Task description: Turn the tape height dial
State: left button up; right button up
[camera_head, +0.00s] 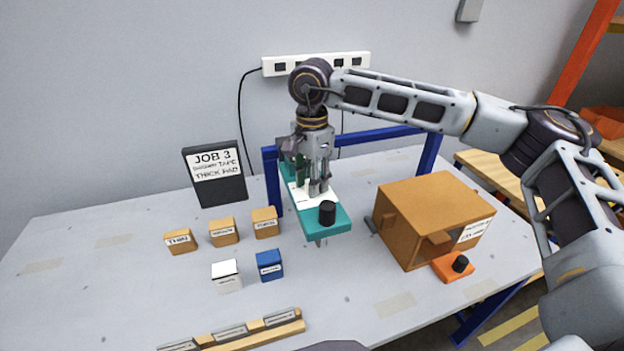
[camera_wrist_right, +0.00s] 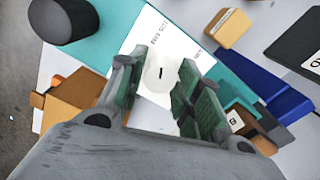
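The tape height dial, a pale round disc with a short black mark (camera_wrist_right: 161,74), sits on a white plate on the teal carriage (camera_head: 328,222). My right gripper (camera_head: 318,188) points down over that plate. In the right wrist view its green-padded fingers (camera_wrist_right: 163,80) stand apart on either side of the dial. I cannot tell whether they press on it. In the head view the dial is hidden by the gripper. My left gripper is not in view.
A black knob (camera_head: 327,213) stands at the carriage's front end. A blue frame (camera_head: 271,180) is behind. An orange-brown box (camera_head: 436,213) stands to the right. Several small labelled blocks (camera_head: 223,232) and a black JOB 3 sign (camera_head: 216,174) are to the left.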

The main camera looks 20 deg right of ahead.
jog(key=c, duration=0.5)
jog(key=shift+o, duration=0.2)
